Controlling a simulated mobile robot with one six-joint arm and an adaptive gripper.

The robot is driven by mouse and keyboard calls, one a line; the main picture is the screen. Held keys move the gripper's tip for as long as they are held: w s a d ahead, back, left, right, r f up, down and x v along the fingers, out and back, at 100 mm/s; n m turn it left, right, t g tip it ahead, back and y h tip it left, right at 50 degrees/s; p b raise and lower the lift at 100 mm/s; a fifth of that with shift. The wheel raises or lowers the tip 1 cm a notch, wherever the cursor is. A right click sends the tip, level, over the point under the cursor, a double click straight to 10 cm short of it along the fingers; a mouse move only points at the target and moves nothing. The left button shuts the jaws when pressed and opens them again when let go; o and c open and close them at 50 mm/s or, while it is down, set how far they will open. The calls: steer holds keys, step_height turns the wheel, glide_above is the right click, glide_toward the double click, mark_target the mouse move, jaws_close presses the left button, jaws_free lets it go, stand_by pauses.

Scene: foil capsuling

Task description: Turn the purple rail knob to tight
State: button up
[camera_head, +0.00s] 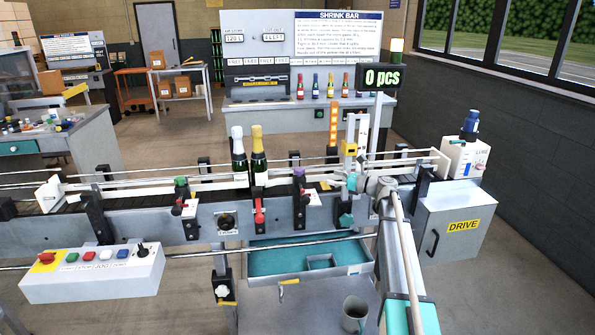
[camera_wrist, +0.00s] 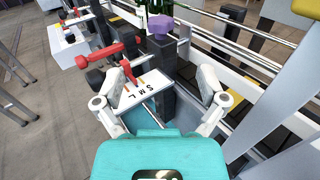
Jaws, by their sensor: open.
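The purple rail knob (camera_head: 299,174) sits on top of a black post at the conveyor's near rail, right of two bottles. In the wrist view the purple knob (camera_wrist: 159,27) is at the top centre, ahead of my fingers. A white plate (camera_wrist: 146,90) marked S M L is fixed beside the post, with a red pointer over it. My gripper (camera_wrist: 160,82) is open and empty, its two fingers spread on either side of the plate and post in the picture. In the head view my gripper (camera_head: 328,185) is just right of the knob, not visibly touching it.
A red clamp handle (camera_head: 259,213) and a green knob (camera_head: 181,182) are further left along the conveyor. A white-capped bottle (camera_head: 238,150) and a gold-capped bottle (camera_head: 258,150) stand on the belt. A control box (camera_head: 92,278) is at the front left, a mug (camera_head: 354,314) at the front.

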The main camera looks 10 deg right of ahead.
mark_target(300, 169)
steer(key=x, duration=1.3)
steer(key=shift+w+a, duration=0.1)
steer(key=shift+a, duration=0.05)
steer(key=c, duration=1.1)
steer(key=shift+a, duration=0.35)
steer(key=shift+c, duration=0.3)
steer(key=shift+d+f, duration=0.1)
steer(key=shift+d, duration=0.2)
steer(key=shift+d, duration=0.1)
